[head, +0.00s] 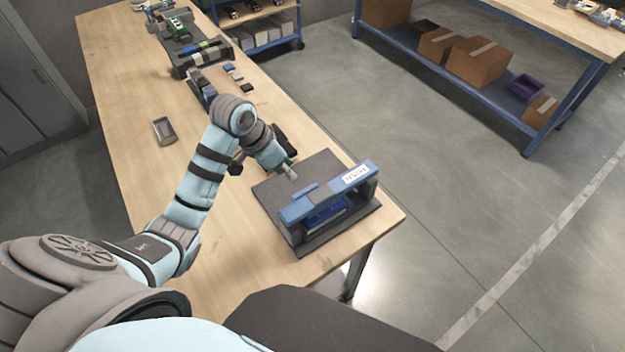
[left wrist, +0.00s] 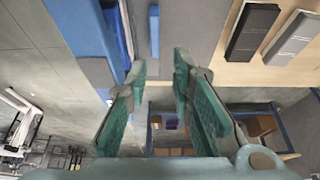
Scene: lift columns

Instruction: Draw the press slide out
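The press (head: 330,190) stands near the table's front right corner, with a blue beam and a dark grey base plate (head: 318,172). A deeper blue part, seemingly the slide (head: 325,214), shows under the beam. A short blue bar (head: 306,190) lies beside the beam, on the plate side; it also shows in the left wrist view (left wrist: 154,30). My left gripper (head: 288,170) is over the plate, near this bar. In the left wrist view its teal fingers (left wrist: 160,75) are open with nothing between the tips; the bar appears beyond them. My right gripper is not in view.
A small grey tray (head: 164,130) lies on the wooden table (head: 130,100). Racks and small blocks (head: 200,58) stand farther back. Dark and grey blocks (left wrist: 250,32) show near the press. A shelf bench with cardboard boxes (head: 475,62) stands across the open floor.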

